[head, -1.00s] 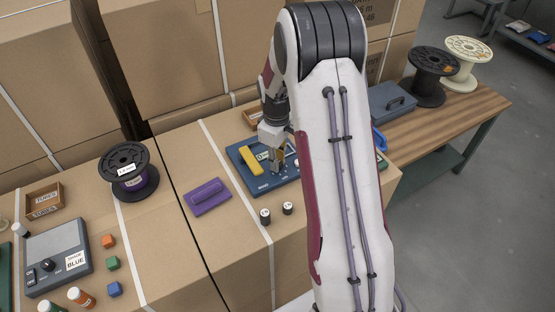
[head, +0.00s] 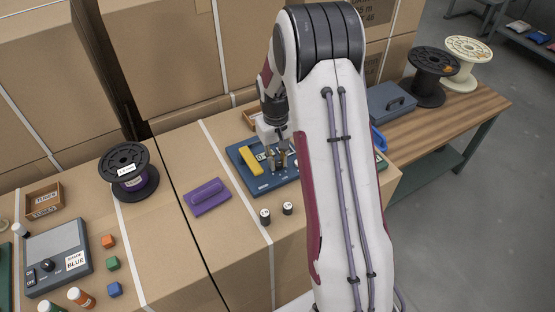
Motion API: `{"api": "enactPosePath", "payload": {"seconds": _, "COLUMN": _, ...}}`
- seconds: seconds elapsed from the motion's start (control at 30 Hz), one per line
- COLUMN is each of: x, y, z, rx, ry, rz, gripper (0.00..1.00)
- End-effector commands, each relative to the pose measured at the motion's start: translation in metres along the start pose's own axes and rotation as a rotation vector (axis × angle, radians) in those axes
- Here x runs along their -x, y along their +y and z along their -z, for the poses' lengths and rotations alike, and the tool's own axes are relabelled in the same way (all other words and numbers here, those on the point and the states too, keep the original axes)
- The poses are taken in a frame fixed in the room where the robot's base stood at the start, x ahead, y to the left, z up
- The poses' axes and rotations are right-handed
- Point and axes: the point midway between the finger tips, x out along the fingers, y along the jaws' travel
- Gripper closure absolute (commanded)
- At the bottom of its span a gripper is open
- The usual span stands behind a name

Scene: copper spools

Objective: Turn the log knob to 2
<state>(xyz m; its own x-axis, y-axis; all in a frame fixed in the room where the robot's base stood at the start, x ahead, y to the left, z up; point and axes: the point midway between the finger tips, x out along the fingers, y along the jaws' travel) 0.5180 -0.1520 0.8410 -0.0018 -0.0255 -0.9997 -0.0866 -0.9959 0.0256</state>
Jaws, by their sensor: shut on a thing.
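A blue panel (head: 253,183) lies on the cardboard boxes in the middle, with a yellow bar (head: 251,161) and a partly covered white label (head: 261,156) on it. My gripper (head: 277,164) points down at this panel, to the right of the yellow bar, with its two fingers side by side. It is shut on what I take to be the log knob; the fingers hide the knob, so its pointer and the scale cannot be read. My arm covers the panel's right part.
A grey box (head: 68,242) with a black knob stands at left, near small coloured cubes. A black spool (head: 128,172) stands at left. Tall cartons rise behind.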

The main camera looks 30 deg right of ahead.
Motion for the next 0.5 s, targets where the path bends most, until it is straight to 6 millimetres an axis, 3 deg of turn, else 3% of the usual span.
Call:
{"api": "enactPosePath", "payload": {"seconds": 0.47, "x": 0.0, "y": 0.0, "z": -0.0004, "rx": -0.018, "ry": -0.002, "rz": 0.0, "gripper": 1.0}}
{"api": "enactPosePath", "payload": {"seconds": 0.5, "x": 0.0, "y": 0.0, "z": -0.0004, "rx": -0.018, "ry": -0.002, "rz": 0.0, "gripper": 0.77}}
